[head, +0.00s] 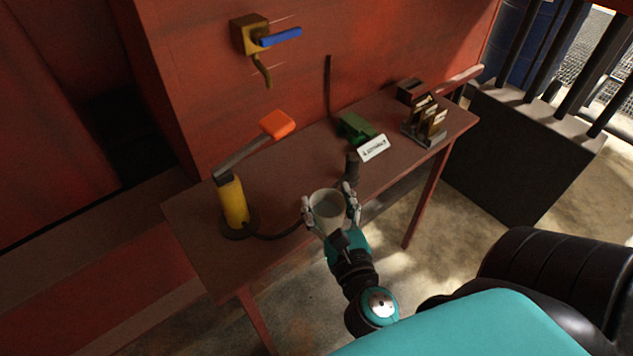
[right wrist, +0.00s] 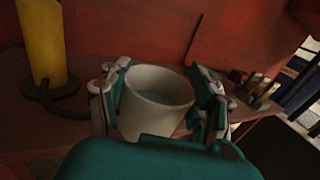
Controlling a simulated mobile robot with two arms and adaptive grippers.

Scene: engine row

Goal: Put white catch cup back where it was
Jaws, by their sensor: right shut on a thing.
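The white catch cup (head: 328,208) is held upright between the fingers of my right gripper (head: 331,212), at the front edge of the brown table (head: 290,160). In the right wrist view the cup (right wrist: 152,105) sits between both fingers of the gripper (right wrist: 160,110), and something greenish shows inside it. Whether the cup touches the table or is just above it, I cannot tell. My left gripper is in neither view.
A yellow hand pump (head: 233,203) with an orange-ended lever (head: 278,124) and a black hose stands on the left. A green block (head: 357,128), a white label (head: 372,148) and a small rack (head: 425,125) stand right. A tap with a blue handle (head: 280,37) is on the red wall.

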